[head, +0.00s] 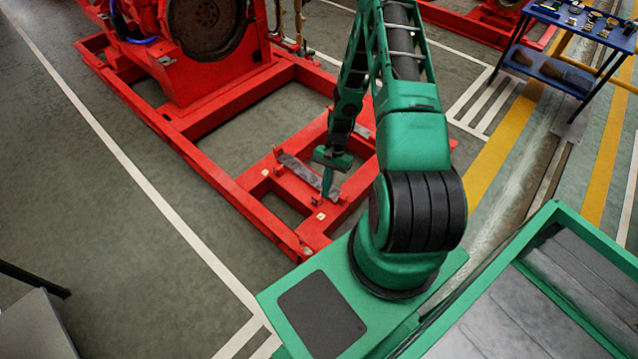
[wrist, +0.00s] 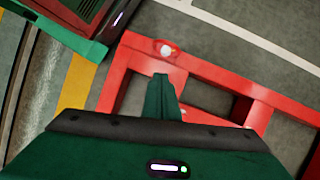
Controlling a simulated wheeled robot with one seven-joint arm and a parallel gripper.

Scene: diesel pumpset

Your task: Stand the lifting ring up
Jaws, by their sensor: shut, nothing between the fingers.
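A small pale fitting (wrist: 166,48), which may be the lifting ring, sits on a red pad at the near corner of the red base frame in the wrist view. A pale spot on the frame (head: 320,216) in the head view looks like the same fitting. It is too small to tell whether a ring there lies flat or stands. My gripper (head: 327,192) points down over the frame's near end, just behind that spot. In the wrist view my gripper (wrist: 162,80) shows as one narrow green shape, its fingers together, empty and apart from the fitting.
The red base frame (head: 225,195) has open gaps between its beams and carries a red engine (head: 205,60) at its far end. A grey strip (head: 298,168) lies across the near beams. A blue table (head: 560,70) with small items stands upper right. Floor left of the frame is clear.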

